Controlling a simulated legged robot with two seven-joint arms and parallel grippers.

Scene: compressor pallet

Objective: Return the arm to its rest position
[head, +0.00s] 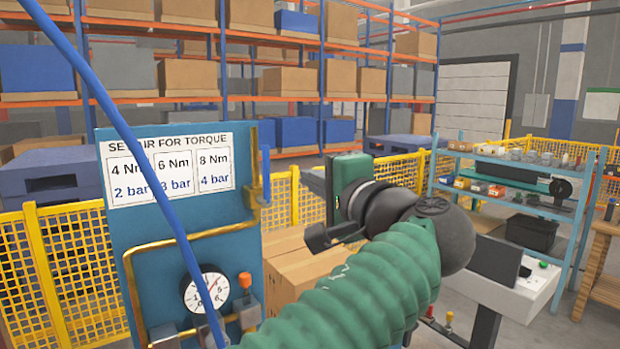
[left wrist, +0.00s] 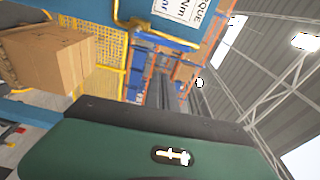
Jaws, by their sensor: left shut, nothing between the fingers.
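My left arm, in a ribbed green sleeve (head: 360,285), rises from the bottom middle of the head view and bends at a dark wrist. My left gripper (head: 314,183), with a green body, is raised just right of the blue torque panel (head: 215,240). Its fingers are small and partly hidden here. In the left wrist view the grey fingers (left wrist: 166,90) lie close together past the green body, with nothing held. My right gripper is in neither view.
The panel carries a gauge (head: 206,292), a brass pipe and a blue hose (head: 135,140) crossing in front. Cardboard boxes (head: 300,275) and a yellow mesh fence (head: 75,265) stand behind. A blue shelf cart (head: 515,185) and a white stand (head: 515,290) are at right.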

